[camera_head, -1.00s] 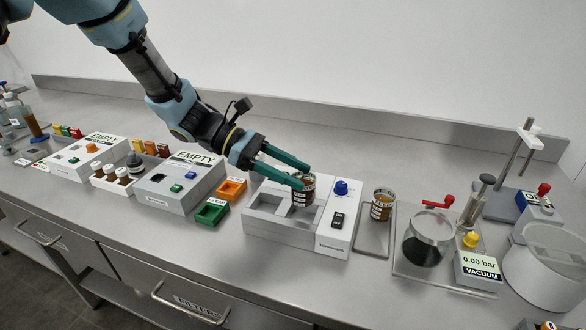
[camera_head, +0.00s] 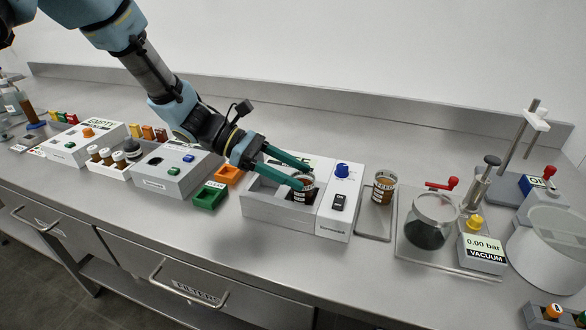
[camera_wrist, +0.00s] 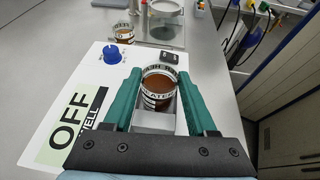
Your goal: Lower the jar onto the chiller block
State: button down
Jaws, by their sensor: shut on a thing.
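My gripper (camera_head: 297,176) has green fingers and is shut on a glass jar (camera_head: 304,189) of brown liquid with a white printed label. The jar is upright and sits low inside the open recess of the white chiller block (camera_head: 270,213). In the wrist view the jar (camera_wrist: 158,88) is between the two fingers (camera_wrist: 160,90), above or at a pale grey well; whether its base touches is hidden. The chiller block's panel (camera_wrist: 75,125) reads "OFF" and has a blue knob (camera_wrist: 112,54) and a dark switch (camera_wrist: 169,57).
A second brown jar (camera_head: 383,187) stands on a grey tray (camera_head: 373,222) right of the block. Further right are a glass vessel (camera_head: 432,220) and a vacuum gauge (camera_head: 482,252).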

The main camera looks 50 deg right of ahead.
jog(key=shift+f, duration=0.3)
jog(key=shift+c, duration=0.6)
grip_release()
jog(key=b+v, duration=0.2)
jog(key=v, duration=0.8)
jog(key=shift+w+a+r+b, duration=0.1)
jog(key=shift+w+r+b, duration=0.1)
jog(key=shift+w+b, duration=0.15)
